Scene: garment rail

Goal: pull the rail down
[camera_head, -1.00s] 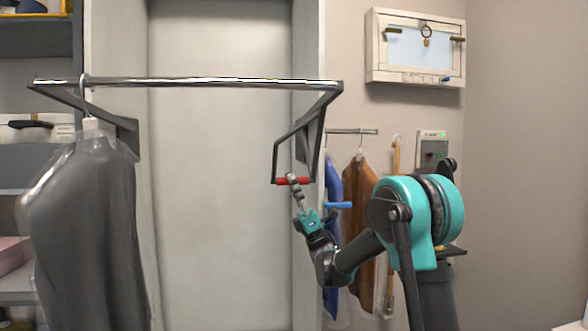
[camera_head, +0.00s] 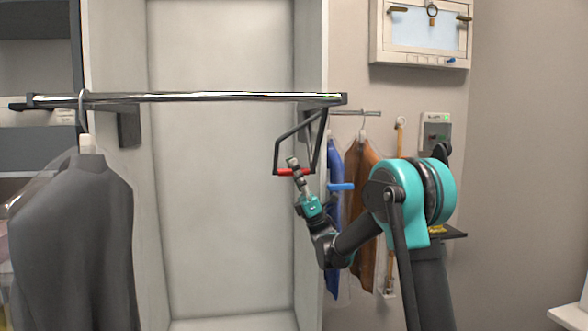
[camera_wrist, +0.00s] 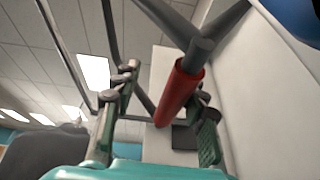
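The rail (camera_head: 200,97) is a shiny bar held out in front of a tall white cabinet on dark side arms. A dark bracket hangs below its right end and carries a red handle (camera_head: 294,172). My gripper (camera_head: 296,168) is at this handle. In the wrist view the red handle (camera_wrist: 180,92) lies between the two fingers of my gripper (camera_wrist: 162,97). The right finger is close to or touching it. A gap shows between the handle and the left finger, so the fingers look open around it.
A dark jacket (camera_head: 75,240) in clear cover hangs at the rail's left end. Blue (camera_head: 333,215) and brown (camera_head: 365,195) garments hang on a short wall rod behind my arm, near a blue handle (camera_head: 341,187). A white wall box (camera_head: 419,60) is above.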

